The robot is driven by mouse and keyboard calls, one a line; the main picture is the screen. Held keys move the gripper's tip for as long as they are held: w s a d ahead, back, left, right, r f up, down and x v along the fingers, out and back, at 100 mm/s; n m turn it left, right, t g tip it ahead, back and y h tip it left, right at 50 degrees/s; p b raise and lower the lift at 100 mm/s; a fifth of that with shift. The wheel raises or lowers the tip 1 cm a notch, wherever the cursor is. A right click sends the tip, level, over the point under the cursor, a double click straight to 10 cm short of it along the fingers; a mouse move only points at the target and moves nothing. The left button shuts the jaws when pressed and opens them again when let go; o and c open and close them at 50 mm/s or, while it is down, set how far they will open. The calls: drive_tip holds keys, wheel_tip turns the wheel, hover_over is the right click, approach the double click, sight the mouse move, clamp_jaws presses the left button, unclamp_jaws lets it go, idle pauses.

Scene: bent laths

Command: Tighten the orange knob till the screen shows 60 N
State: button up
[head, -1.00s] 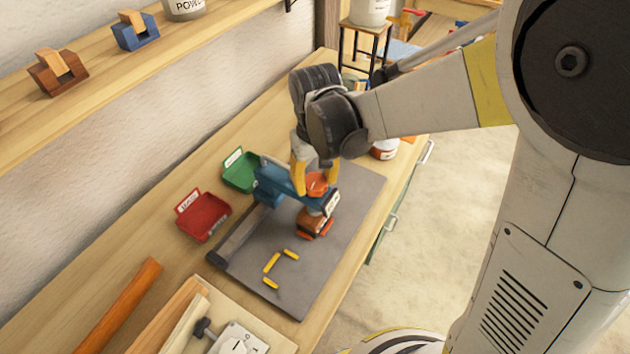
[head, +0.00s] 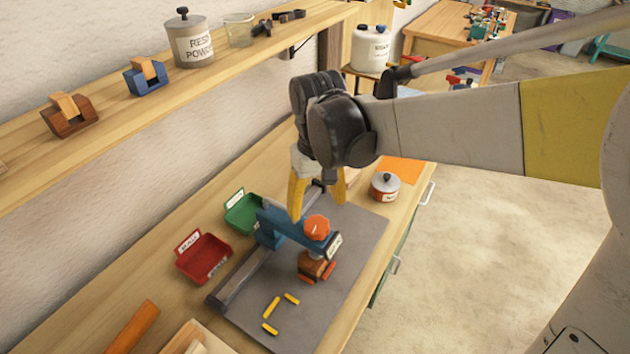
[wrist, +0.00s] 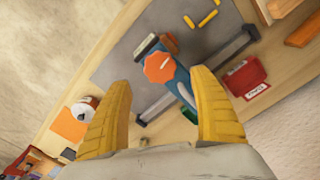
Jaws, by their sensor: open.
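The orange knob (head: 317,227) sits on top of a blue clamp arm (head: 285,226) on the grey mat. In the wrist view the knob (wrist: 159,68) lies ahead of my fingers, with a pale line on its top. A small white-faced block (head: 335,246) is beside the knob; I cannot read a number on it. Below the knob is a wooden and orange block (head: 313,265). My gripper (head: 316,208) is open and empty, above and behind the knob, apart from it. In the wrist view its yellow fingers (wrist: 160,100) are wide apart.
A red bin (head: 203,257) and a green bin (head: 241,212) stand left of the mat (head: 352,240). Several short yellow sticks (head: 271,307) lie at its front. A lidded tin (head: 385,187) stands behind right. A shelf (head: 100,100) runs along the wall.

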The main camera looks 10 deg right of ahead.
sight(317, 225)
wheel_tip(317, 225, up, 5)
drive_tip(key=shift+f, duration=0.1)
idle(0.4)
drive_tip(key=s+d+f+m+t+b, duration=0.2)
drive_tip(key=s+d+f+t+b, duration=0.1)
drive_tip(key=s+d, duration=0.2)
drive_tip(key=s+d+f+m+t+b, duration=0.1)
drive_tip(key=s+d+f+t+b, duration=0.3)
drive_tip(key=d, duration=0.4)
drive_tip(key=shift+s+d+m, duration=0.25)
drive_tip(key=shift+s+m, duration=0.15)
drive_tip(key=shift+s, duration=0.5)
idle(0.7)
